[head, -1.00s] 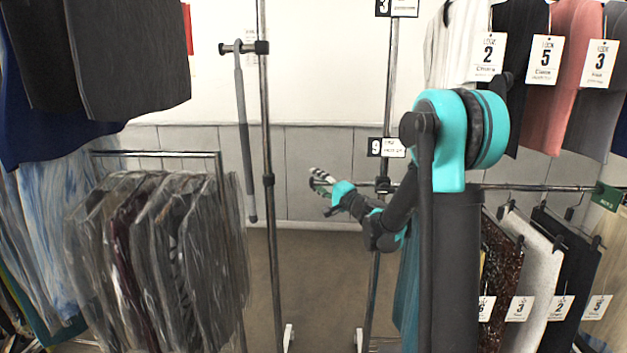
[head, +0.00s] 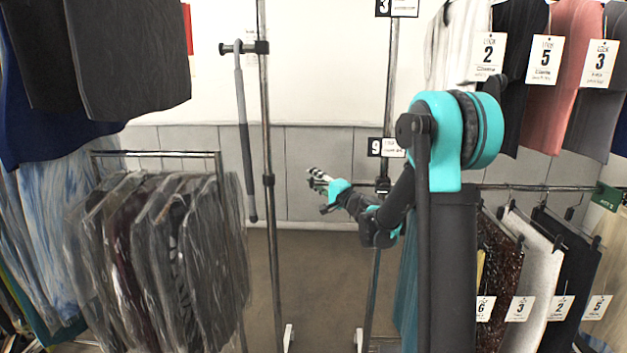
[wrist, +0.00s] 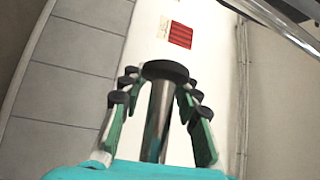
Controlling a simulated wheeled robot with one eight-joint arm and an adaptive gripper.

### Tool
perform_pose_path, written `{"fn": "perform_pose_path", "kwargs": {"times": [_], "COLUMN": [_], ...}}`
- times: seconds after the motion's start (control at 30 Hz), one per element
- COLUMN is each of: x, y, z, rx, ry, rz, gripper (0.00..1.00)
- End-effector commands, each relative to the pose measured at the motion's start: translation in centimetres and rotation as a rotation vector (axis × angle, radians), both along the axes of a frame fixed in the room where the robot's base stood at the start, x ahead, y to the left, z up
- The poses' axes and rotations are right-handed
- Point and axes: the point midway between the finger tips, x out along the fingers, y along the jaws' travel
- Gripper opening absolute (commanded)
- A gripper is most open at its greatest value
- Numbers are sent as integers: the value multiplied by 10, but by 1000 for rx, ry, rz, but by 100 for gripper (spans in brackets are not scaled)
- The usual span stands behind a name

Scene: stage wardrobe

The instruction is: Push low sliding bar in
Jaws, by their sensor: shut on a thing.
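In the wrist view the low sliding bar (wrist: 158,120) is a shiny metal tube with a round black end cap (wrist: 165,70). It runs between the fingers of my gripper (wrist: 160,102), which are shut on it just behind the cap. In the head view my gripper (head: 316,188) is small and sits left of the right-hand rack upright (head: 390,100), at about the height of the low rail (head: 540,187). My arm hides much of the rail there, and the bar within my fingers is hard to make out in the head view.
Another upright (head: 270,230) stands to the left, with a dark hooked rod (head: 244,130) hanging from its short arm. Bagged garments (head: 160,260) hang at left. Labelled garments hang at right on the upper and low rails. The floor (head: 320,260) between the uprights is clear.

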Motion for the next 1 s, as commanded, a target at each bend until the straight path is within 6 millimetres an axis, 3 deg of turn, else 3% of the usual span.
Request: {"fn": "perform_pose_path", "kwargs": {"times": [0.47,0.8,1.0], "x": [0,-1,-2], "y": [-1,-41,-42], "z": [0,0,0], "rx": [-1,-1,-1], "ry": [-1,0,-1], "rz": [0,-2,1], "gripper": [0,0,0]}}
